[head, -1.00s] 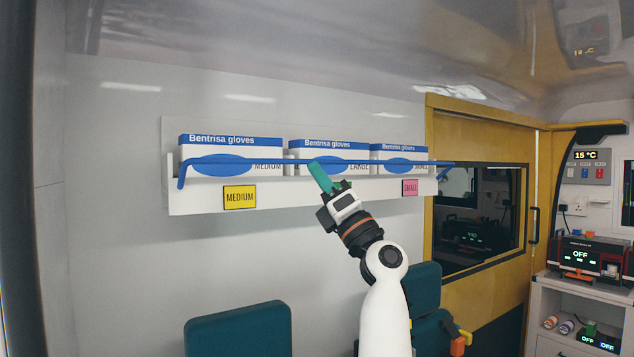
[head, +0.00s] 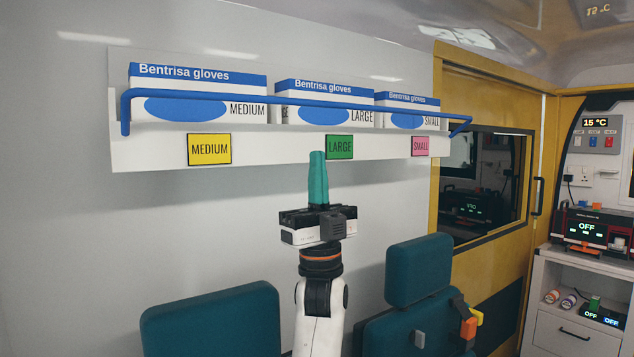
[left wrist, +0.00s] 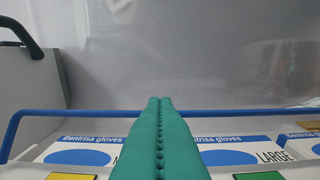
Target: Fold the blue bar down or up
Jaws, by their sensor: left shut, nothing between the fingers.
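The blue bar (head: 300,102) runs across the front of the white glove shelf (head: 270,152) in the head view, with its ends bent down at the shelf's two sides. It passes in front of the glove boxes. My left gripper (head: 317,156) points upward with its green fingers shut and empty. In the head view its tips show below the bar, in front of the shelf's label strip. In the left wrist view the bar (left wrist: 75,112) crosses behind the shut fingers (left wrist: 160,100). Whether the fingers touch anything is unclear. My right gripper is out of view.
Three glove boxes, medium (head: 198,84), large (head: 325,100) and small (head: 408,106), stand on the shelf. Teal seats (head: 212,322) stand below. A yellow-framed door (head: 490,200) is at the right. The wall left of the shelf is clear.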

